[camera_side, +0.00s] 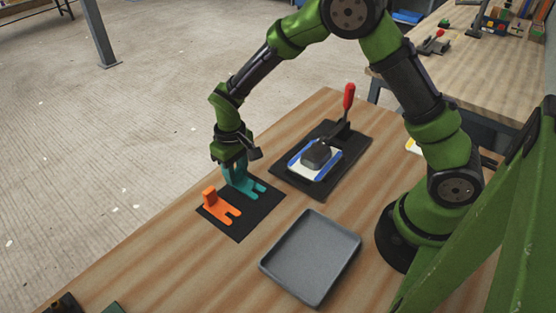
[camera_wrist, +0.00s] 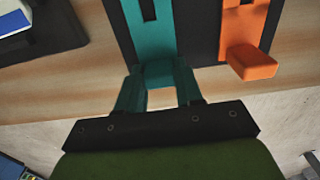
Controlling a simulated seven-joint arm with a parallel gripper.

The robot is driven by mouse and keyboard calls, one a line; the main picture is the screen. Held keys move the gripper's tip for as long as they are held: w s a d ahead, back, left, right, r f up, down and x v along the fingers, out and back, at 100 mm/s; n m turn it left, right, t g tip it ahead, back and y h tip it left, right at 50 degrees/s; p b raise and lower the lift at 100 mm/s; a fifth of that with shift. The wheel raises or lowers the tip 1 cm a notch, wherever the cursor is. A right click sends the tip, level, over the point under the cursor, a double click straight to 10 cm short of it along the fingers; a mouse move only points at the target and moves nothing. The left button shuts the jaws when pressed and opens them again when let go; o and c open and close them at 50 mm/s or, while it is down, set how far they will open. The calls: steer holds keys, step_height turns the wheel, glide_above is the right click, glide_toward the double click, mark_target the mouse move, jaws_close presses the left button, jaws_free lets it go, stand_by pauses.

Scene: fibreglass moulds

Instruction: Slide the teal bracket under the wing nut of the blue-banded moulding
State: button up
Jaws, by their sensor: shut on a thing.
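The teal bracket (camera_side: 248,187) lies on a black mat (camera_side: 240,229), its slotted end pointing to the lower right and its upright tab at the rear. My gripper (camera_side: 235,167) is over that tab, pointing down. In the wrist view my gripper (camera_wrist: 158,78) has its two fingers closed on the tab of the teal bracket (camera_wrist: 150,32). The blue-banded moulding (camera_side: 331,168) sits on a dark base plate (camera_side: 352,157), with a dark block (camera_side: 316,154) on top and a red-handled clamp (camera_side: 348,97) behind. I cannot make out a wing nut there.
An orange bracket (camera_side: 219,208) of like shape lies close beside the teal one on the same mat. An empty grey tray (camera_side: 310,258) stands in front, to the right. Bare wood lies between mat, tray and base plate. The table's edge (camera_side: 153,225) runs left of the mat.

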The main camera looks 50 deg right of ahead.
steer(key=shift+r, duration=0.5)
step_height(320, 180, up, 2)
steer(key=shift+r, duration=0.2)
steer(key=s+d, duration=0.1)
steer(key=s, duration=0.4)
steer(key=s+d+r, duration=0.1)
steer(key=s, duration=0.4)
steer(key=s+d, duration=0.1)
steer(key=s, duration=0.4)
steer(key=shift+d+r, duration=0.25)
steer(key=shift+r, duration=0.05)
steer(key=shift+s+r, duration=0.15)
steer(key=shift+r, duration=2.85)
steer(key=shift+w+d+f+n, duration=0.55)
steer(key=shift+f+n, duration=0.45)
steer(key=shift+n, duration=2)
steer(key=shift+w+d+f+n, duration=0.5)
steer(key=shift+f+n, duration=0.55)
steer(key=shift+n, duration=1.95)
steer(key=shift+w+d+f+n, duration=0.55)
steer(key=shift+f+n, duration=0.45)
steer(key=shift+n, duration=2)
